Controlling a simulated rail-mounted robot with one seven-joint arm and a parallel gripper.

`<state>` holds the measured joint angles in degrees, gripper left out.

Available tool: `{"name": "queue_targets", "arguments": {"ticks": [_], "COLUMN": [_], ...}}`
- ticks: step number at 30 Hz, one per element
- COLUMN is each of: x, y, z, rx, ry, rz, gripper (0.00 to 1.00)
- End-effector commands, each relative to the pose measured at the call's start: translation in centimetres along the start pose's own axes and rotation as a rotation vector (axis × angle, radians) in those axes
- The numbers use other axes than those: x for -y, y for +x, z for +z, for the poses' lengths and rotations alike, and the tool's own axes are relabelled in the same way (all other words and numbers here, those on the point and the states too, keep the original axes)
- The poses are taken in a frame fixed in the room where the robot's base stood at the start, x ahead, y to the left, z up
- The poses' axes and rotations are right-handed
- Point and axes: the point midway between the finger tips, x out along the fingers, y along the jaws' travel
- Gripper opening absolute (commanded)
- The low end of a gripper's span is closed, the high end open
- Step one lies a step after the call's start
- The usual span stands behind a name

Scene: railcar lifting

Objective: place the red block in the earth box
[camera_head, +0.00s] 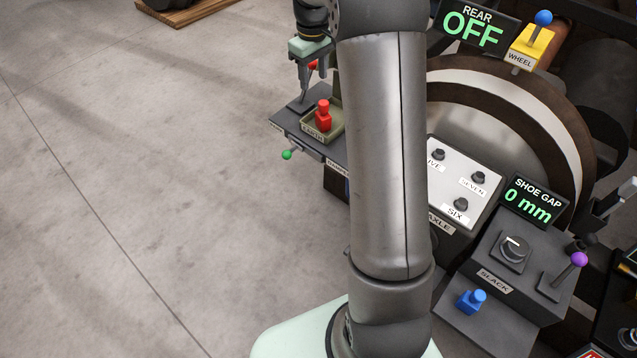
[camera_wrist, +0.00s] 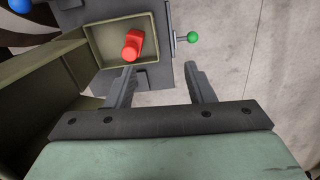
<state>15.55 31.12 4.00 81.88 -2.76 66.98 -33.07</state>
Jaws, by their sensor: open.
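The red block (camera_head: 323,116), a wide base with a narrower knob on top, stands inside the small olive box labelled EARTH (camera_head: 308,133). In the wrist view the red block (camera_wrist: 132,46) sits within the rim of the earth box (camera_wrist: 92,47), near the wall closest to my gripper. My gripper (camera_head: 311,84) is just behind the box in the head view. In the wrist view its two fingers (camera_wrist: 160,70) are spread apart with nothing between them. One finger is close to the box's near corner; whether it touches is unclear.
A green-knobbed lever (camera_head: 287,154) sticks out beside the box; it also shows in the wrist view (camera_wrist: 193,37). A small red patch (camera_head: 313,65) shows by my gripper, unclear what. A blue block (camera_head: 471,302) sits by the SLACK panel. My arm hides the middle.

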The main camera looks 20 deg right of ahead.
Motion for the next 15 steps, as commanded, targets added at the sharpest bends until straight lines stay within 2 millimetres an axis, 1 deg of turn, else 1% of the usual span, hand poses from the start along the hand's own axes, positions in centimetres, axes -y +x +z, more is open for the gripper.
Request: {"name": "queue_targets", "arguments": {"ticks": [1,2,3,5,6,8,9,11,12,15], "x": [3.1,4.9,7.2,10.6,12.8,15.8,17.7,20.0,21.3,23.8], "y": [-1.6,-2.2,-2.8,-3.4,-3.5,-3.4,-3.1,-2.5,-1.9,-0.5], "z": [1.6,2.7,4.4,7.3,9.3,12.6,14.7,17.8,19.7,23.4], "rx": [-0.004,-0.004,-0.005,-0.007,-0.008,-0.012,-0.016,-0.019,-0.019,-0.022], "ry": [0.018,0.036,0.064,0.107,0.136,0.180,0.208,0.248,0.271,0.318], "rz": [0.007,0.008,0.011,0.013,0.012,0.010,0.008,0.005,0.002,-0.006], "gripper": [0.48,0.48,0.48,0.48,0.48,0.48,0.48,0.48,0.48,0.48]}}
